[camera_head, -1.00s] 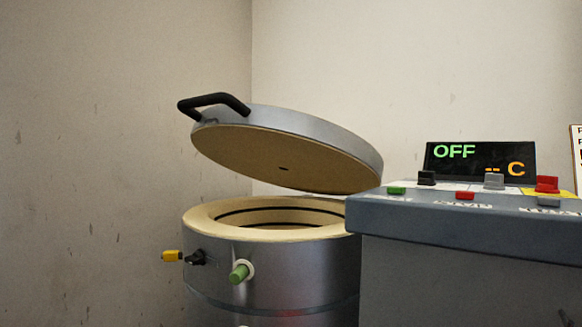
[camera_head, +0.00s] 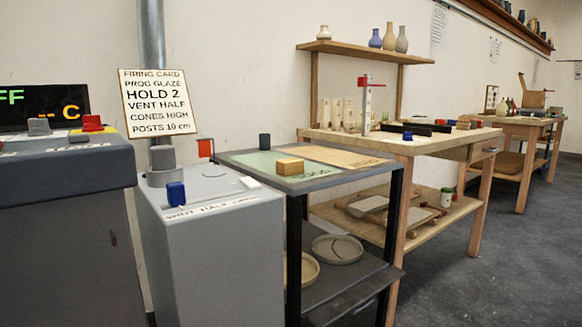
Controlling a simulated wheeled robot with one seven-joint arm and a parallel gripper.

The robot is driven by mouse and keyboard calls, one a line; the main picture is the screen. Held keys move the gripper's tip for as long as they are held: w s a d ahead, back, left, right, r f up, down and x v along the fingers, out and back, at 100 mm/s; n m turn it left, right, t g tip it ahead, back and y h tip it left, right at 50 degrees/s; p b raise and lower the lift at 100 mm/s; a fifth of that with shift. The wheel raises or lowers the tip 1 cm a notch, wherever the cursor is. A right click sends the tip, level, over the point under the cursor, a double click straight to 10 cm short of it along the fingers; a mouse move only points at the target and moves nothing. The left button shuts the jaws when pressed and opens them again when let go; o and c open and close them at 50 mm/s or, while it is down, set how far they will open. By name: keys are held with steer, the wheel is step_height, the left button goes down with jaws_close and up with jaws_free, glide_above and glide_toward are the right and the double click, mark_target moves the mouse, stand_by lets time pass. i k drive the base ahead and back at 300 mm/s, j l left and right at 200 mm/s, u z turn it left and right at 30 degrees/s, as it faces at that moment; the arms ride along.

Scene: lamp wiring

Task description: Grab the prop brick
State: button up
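A small tan-orange block that looks like the prop brick (camera_head: 290,167) lies on the green area of a dark-framed cart top (camera_head: 318,184), near its front edge. Nothing touches it from above. My gripper is not in view.
A grey cabinet (camera_head: 215,260) with a blue knob (camera_head: 176,194) stands left of the cart, beside the control box (camera_head: 65,215). A dark cylinder (camera_head: 264,141) stands behind the brick. A wooden bench (camera_head: 400,145) is to the right. Dark floor (camera_head: 480,285) is clear at right.

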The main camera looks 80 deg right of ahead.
mark_target(290, 166)
steer(key=z, duration=2.65)
